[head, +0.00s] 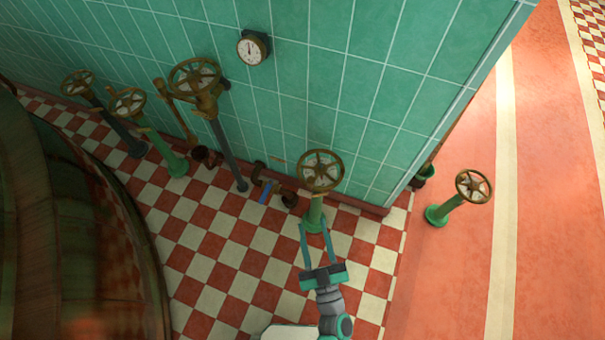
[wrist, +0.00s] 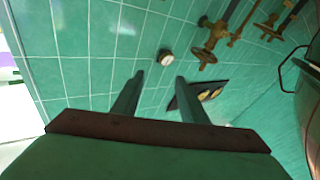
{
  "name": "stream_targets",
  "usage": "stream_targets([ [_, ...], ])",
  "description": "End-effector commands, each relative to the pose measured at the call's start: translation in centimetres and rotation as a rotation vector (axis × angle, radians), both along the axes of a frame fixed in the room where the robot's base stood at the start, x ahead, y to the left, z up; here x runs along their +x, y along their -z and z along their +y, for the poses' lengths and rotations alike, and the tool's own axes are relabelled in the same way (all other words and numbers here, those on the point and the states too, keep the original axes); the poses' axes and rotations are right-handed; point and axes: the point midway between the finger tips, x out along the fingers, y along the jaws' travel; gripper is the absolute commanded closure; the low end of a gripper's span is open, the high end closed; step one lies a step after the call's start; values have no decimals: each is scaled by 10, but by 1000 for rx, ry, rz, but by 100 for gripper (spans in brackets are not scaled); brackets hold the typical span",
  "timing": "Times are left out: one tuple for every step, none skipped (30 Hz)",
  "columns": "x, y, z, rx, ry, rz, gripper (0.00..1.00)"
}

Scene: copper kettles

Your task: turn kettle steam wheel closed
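Several brass handwheels on posts stand along the green tiled wall. The nearest wheel (head: 320,171) tops a green post in front of my gripper (head: 315,224). A larger wheel (head: 195,77) sits on a tall grey post, with a green-post wheel (head: 127,102) and a dark-post wheel (head: 78,83) to its left. Another wheel (head: 474,187) on a green post stands right of the wall's end. Which one is the steam wheel I cannot tell. The big dark kettle (head: 75,225) fills the left. My gripper is open and empty; in the wrist view its fingers (wrist: 161,88) are apart, touching no wheel.
A round white gauge (head: 252,47) hangs on the wall and also shows in the wrist view (wrist: 166,57). Low pipe fittings (head: 265,182) lie at the wall's foot. The checkered floor (head: 225,255) between kettle and wall is clear. A red floor (head: 530,130) opens at the right.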

Motion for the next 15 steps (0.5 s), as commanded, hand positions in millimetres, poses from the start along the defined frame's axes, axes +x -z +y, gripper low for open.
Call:
stream_targets([
  [15,8,-3,-10,-30,-11,61],
  [23,13,-3,-13,-53,-13,61],
  [32,20,-4,-16,-83,-12,61],
  [40,25,-5,-19,-105,-10,61],
  [47,30,-5,-20,-128,-7,61],
  [57,38,-5,-21,-160,1,61],
  [64,43,-6,-22,-184,7,61],
  [72,48,-7,-22,-206,17,61],
  [81,55,-9,-21,-237,30,61],
  [89,60,-10,-21,-261,42,61],
  [96,65,-12,-18,-284,55,61],
  [105,72,-14,-13,-315,75,61],
  [112,77,-15,-10,-337,91,61],
  [119,81,-17,-6,-360,108,61],
  [127,87,-20,1,-386,131,61],
])
